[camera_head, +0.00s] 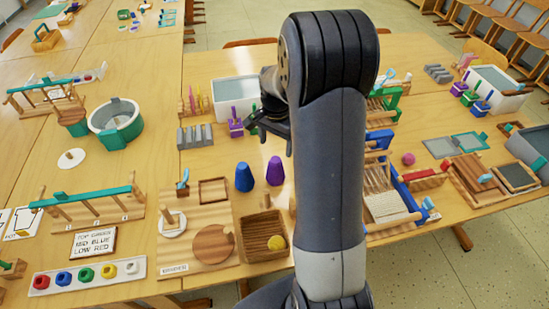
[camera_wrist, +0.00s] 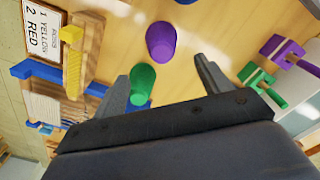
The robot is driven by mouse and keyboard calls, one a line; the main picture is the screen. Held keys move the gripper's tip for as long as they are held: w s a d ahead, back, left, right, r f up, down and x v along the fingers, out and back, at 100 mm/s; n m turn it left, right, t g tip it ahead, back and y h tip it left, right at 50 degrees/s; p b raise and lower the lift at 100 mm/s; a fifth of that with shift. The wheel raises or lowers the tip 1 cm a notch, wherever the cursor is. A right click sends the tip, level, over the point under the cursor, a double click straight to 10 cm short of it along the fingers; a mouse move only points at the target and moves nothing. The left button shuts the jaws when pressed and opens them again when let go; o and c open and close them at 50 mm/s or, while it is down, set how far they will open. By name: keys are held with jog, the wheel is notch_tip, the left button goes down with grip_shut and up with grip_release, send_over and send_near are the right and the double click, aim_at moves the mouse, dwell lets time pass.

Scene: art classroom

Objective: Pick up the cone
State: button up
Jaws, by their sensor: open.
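Three cones stand on the wooden table. The blue cone (camera_head: 244,177) and the purple cone (camera_head: 275,171) stand side by side in the head view. In the wrist view the purple cone (camera_wrist: 161,41) is beyond my fingertips and the blue cone (camera_wrist: 186,1) is cut off by the top edge. A green cone (camera_wrist: 143,83) shows in the wrist view between my fingers, close to the left one; my arm probably hides it in the head view. My gripper (camera_wrist: 163,70) is open and empty, and it also shows in the head view (camera_head: 263,124).
A wooden box (camera_head: 262,228) with a yellow ball (camera_head: 277,242) stands in front of the cones. Purple (camera_wrist: 287,51) and green (camera_wrist: 256,78) handled blocks are at the right of the wrist view. A blue-and-yellow wooden frame (camera_wrist: 74,62) is at its left. Bare tabletop surrounds the cones.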

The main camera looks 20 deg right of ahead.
aim_at(275, 159)
jog(key=shift+w+d+f, duration=0.1)
jog(key=shift+w+f, duration=0.15)
jog(key=shift+f, duration=0.05)
notch_tip(275, 159, down, 10)
jog(key=shift+s+f+p, duration=0.1)
jog(key=shift+f+p, duration=0.05)
jog(key=shift+p, duration=0.55)
jog(key=c, duration=1.1)
jog(key=shift+c, duration=0.2)
notch_tip(275, 159, up, 10)
jog(key=shift+r+b, duration=0.1)
jog(key=shift+b, duration=0.4)
